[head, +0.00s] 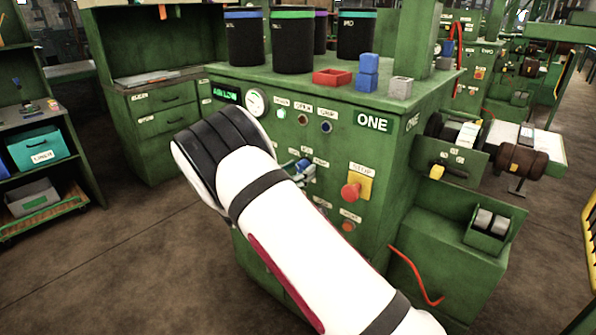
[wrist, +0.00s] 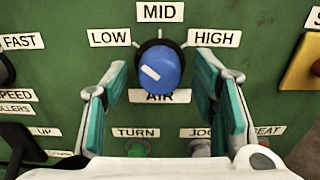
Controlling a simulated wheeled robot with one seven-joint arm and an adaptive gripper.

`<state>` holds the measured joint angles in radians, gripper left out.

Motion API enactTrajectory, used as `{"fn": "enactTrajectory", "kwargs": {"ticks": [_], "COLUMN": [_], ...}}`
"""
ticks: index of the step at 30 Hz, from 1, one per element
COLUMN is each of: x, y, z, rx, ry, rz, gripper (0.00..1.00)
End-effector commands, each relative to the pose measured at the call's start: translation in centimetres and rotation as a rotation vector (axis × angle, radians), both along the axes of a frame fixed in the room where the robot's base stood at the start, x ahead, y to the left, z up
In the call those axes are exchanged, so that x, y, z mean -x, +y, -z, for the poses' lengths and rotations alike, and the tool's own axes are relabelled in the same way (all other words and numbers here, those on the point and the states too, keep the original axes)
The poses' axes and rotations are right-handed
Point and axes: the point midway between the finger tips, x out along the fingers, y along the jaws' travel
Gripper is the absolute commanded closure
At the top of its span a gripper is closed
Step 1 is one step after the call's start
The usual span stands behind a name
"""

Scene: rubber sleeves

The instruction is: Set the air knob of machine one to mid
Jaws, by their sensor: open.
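The blue air knob (wrist: 154,76) is on the green panel of machine one (head: 345,150) in the wrist view, above the AIR label (wrist: 160,97). Its white mark lies left of the knob's middle, on the side of the LOW label (wrist: 110,38). The MID label (wrist: 160,12) is straight above and the HIGH label (wrist: 214,38) is at the right. My gripper (wrist: 161,77) is open, with one teal-padded finger on each side of the knob and visible gaps between. In the head view my arm hides much of the gripper and the knob.
A green display (head: 227,95) on the machine appears to read AIR LOW. A red stop button (head: 350,191) on a yellow plate is right of my gripper. TURN and JOG buttons sit below the knob. Bins, blocks and a red tray (head: 332,77) stand on top.

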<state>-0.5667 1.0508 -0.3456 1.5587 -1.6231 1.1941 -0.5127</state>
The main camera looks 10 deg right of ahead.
Motion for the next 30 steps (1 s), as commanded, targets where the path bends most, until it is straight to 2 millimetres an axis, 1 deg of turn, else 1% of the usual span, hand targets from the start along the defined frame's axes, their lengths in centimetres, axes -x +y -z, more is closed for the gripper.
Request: {"fn": "enactTrajectory", "kwargs": {"ticks": [5, 6, 8, 9, 11, 12, 22, 30], "x": [0.00, 0.00, 0.01, 0.01, 0.02, 0.02, 0.03, 0.00], "y": [0.01, 0.02, 0.03, 0.03, 0.02, 0.02, 0.04, 0.04], "z": [0.00, 0.00, 0.00, 0.00, 0.00, 0.00, 0.03, 0.04], "rx": [0.000, 0.000, 0.000, 0.000, 0.000, 0.000, -0.019, -0.108], "ry": [0.000, 0.000, 0.000, 0.000, 0.000, 0.000, -0.027, -0.152], "rz": [0.000, 0.000, 0.000, 0.000, 0.000, 0.000, 0.000, 0.000], "gripper": [0.47, 0.56, 0.69, 0.78, 0.92, 0.95, 0.95, 0.95]}}
